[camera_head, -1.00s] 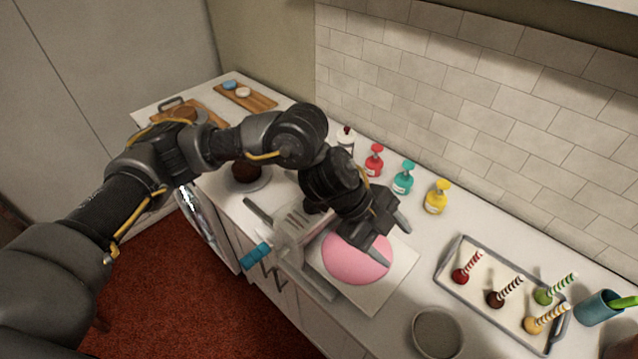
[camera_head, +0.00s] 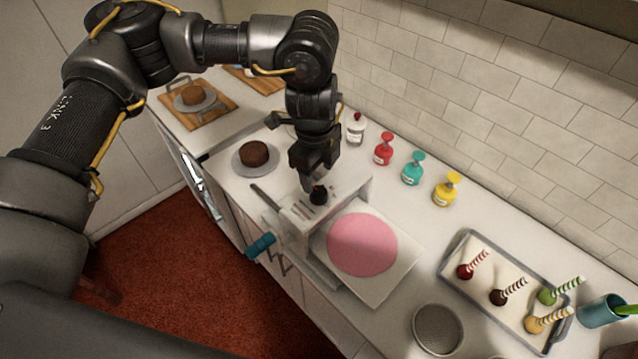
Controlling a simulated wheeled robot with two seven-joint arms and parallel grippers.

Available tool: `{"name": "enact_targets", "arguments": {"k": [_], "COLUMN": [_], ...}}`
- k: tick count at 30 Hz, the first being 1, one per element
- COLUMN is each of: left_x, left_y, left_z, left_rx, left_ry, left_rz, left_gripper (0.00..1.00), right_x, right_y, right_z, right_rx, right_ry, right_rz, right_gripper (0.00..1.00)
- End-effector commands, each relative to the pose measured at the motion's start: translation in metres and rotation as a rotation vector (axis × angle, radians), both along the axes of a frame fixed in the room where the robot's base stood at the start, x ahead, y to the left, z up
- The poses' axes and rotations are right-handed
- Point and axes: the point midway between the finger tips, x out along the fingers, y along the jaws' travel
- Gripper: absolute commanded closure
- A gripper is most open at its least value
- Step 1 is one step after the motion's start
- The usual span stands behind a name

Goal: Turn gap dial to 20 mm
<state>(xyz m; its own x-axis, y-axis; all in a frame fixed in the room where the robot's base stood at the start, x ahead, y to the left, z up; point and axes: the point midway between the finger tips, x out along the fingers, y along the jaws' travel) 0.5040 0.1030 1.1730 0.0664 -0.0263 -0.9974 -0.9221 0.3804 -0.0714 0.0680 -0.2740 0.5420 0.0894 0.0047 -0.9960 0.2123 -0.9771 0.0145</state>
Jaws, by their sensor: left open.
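The gap dial (camera_head: 319,196) is a small black knob on top of a grey-white sheeter (camera_head: 295,222) with a blue crank handle (camera_head: 261,246) at its front left. My left gripper (camera_head: 319,184) points down at the dial, with its fingers open around or just above it; I cannot tell whether they touch it. The dial's scale and setting are too small to read, and the fingers partly hide the knob. My right gripper is not in view.
A pink round sheet (camera_head: 362,244) lies on a white board right of the sheeter. A chocolate cake (camera_head: 254,153) stands behind left. Red, teal and yellow bottles line the wall. A tray (camera_head: 466,243) of cake pops and a round sieve (camera_head: 438,329) are at right.

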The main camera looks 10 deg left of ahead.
Motion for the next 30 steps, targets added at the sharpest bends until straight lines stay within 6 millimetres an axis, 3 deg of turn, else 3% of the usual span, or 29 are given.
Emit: {"name": "enact_targets", "arguments": {"k": [10, 23, 30], "left_x": [0.003, 0.004, 0.004], "left_y": [-0.001, -0.001, -0.001], "left_z": [-0.053, -0.064, -0.064], "left_rx": [-0.001, 0.000, 0.000], "left_ry": [0.003, -0.001, -0.001], "left_rz": [0.002, 0.001, 0.001], "left_gripper": [0.40, 0.40, 0.70], "right_x": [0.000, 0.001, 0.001], "right_y": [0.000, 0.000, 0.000], "right_z": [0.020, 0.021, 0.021], "right_rx": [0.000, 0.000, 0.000], "right_ry": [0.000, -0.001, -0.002], "right_rz": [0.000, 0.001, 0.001], "right_gripper": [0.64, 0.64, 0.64]}}
